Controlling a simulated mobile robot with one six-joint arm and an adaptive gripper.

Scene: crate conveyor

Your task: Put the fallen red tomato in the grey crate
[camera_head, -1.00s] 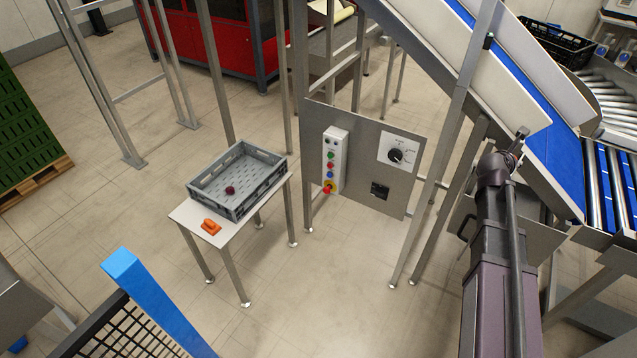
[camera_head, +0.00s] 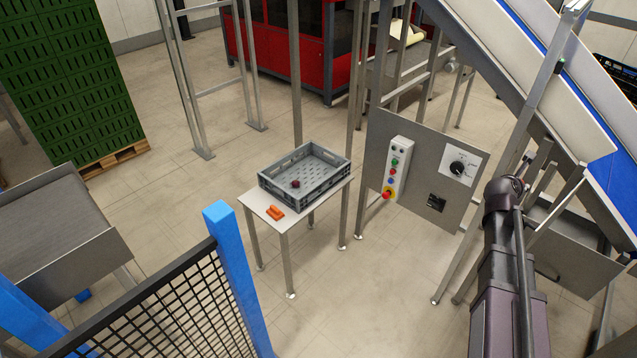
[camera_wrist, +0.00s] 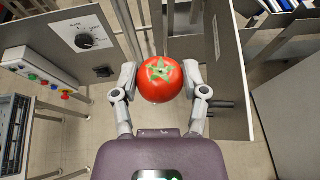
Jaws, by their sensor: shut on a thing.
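A red tomato (camera_wrist: 161,82) with a green star-shaped top is held between the two fingers of my gripper (camera_wrist: 161,80) in the wrist view. The fingers touch it on both sides, and floor shows below it. The head view shows my arm at the right, but the gripper and tomato are hidden there. The grey crate (camera_head: 272,192) stands on a small white table (camera_head: 252,200), well to the left of my arm. A small dark red round thing (camera_head: 295,184) lies inside it. The crate's edge also shows at the far left of the wrist view (camera_wrist: 14,112).
An orange object (camera_head: 275,212) lies on the table in front of the crate. A control panel (camera_head: 422,170) with buttons and a knob stands between the table and my arm. A blue post with black mesh fence (camera_head: 236,270) is at the front left.

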